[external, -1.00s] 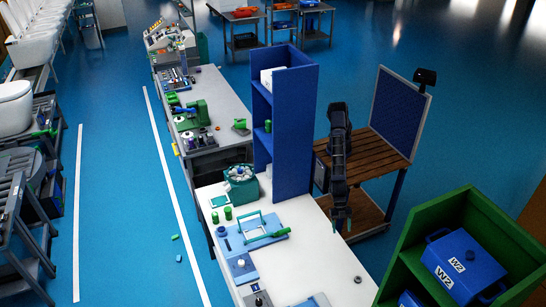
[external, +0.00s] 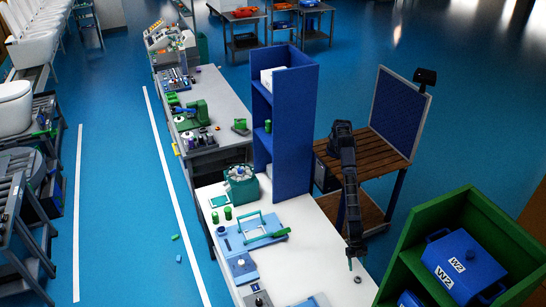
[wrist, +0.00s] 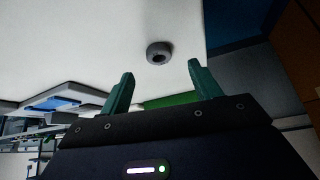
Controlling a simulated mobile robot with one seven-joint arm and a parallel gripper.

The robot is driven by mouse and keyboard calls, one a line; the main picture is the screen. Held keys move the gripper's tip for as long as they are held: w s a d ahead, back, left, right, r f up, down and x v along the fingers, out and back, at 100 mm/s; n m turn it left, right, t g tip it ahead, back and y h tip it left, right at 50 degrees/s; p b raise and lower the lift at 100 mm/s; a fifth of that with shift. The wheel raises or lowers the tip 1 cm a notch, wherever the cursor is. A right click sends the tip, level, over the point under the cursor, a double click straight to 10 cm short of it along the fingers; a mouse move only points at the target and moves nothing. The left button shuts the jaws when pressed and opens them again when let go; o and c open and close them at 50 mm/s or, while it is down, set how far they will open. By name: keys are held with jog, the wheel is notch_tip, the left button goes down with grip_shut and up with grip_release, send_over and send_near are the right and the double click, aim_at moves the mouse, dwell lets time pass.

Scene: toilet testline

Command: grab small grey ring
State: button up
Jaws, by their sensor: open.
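The small grey ring (external: 358,280) lies on the white table (external: 330,270) near its right edge. In the wrist view the ring (wrist: 159,52) lies flat on the white surface, with a dark hole in its middle. My gripper (external: 351,264) is just beyond the ring in the external view, over the table's right edge. In the wrist view my gripper (wrist: 160,82) is open and empty, its two green fingers apart. The ring is ahead of the fingertips and roughly centred between them, not touching either finger.
A blue fixture with a green handle (external: 265,237) stands left on the table. A tall blue shelf (external: 292,130) rises behind it. A green shelf (external: 425,220) with blue W2 boxes (external: 465,262) stands right of the table. The table around the ring is clear.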

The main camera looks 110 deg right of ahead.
aim_at(358, 279)
jog(key=shift+w+x, duration=0.1)
jog(key=shift+x, duration=1.45)
jog(key=shift+w+x, duration=0.15)
jog(key=shift+x, duration=1.45)
jog(key=shift+a+r, duration=0.15)
jog(key=shift+a, duration=0.05)
jog(key=c, duration=1.1)
jog(key=shift+o, duration=0.2)
jog(key=shift+r, duration=0.1)
